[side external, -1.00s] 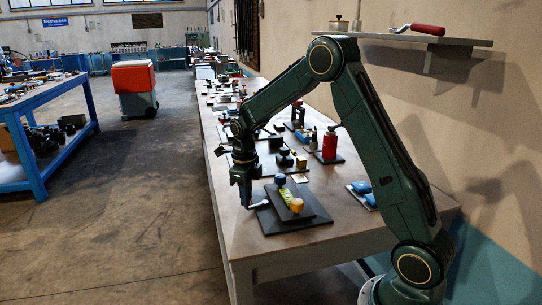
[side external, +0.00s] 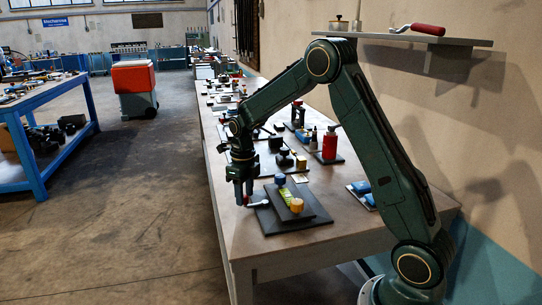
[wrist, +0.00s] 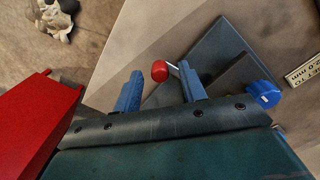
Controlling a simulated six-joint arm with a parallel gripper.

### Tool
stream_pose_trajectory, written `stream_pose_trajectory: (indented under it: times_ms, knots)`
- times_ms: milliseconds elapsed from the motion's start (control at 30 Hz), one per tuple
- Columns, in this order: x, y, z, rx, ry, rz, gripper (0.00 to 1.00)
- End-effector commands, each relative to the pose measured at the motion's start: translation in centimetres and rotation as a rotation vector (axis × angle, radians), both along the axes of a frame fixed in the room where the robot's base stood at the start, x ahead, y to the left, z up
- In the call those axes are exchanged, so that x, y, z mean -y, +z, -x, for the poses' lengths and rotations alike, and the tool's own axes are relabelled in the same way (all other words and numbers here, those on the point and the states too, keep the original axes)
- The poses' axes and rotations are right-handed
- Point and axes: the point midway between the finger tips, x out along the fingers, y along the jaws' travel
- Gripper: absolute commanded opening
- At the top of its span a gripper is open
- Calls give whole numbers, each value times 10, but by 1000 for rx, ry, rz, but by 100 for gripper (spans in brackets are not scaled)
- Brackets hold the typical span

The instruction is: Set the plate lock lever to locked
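The plate lock lever is a thin silver rod with a red ball knob (wrist: 160,71), at the left edge of a dark fixture plate (wrist: 222,57). In the side external view the lever's silver arm (side external: 259,203) sticks out to the left from the plate. My gripper (wrist: 160,68) is open, with its two blue fingers on either side of the red knob and a visible gap on each side. In the side external view my gripper (side external: 244,198) points down at the lever's end. Whether the fingertips are level with the knob is hard to tell.
A small label (wrist: 305,70) lies beside the fixture. The table's left edge is close.

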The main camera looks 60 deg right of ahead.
Motion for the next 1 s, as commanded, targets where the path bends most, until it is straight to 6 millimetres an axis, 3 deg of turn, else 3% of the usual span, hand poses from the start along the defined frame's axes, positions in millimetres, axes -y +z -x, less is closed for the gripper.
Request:
stream_pose_trajectory:
  times_ms: [467,667,1000]
  knots:
    - [0,9,0,-2,0,0,41]
    - [0,32,0,1,0,1,41]
    - [0,89,0,2,0,1,41]
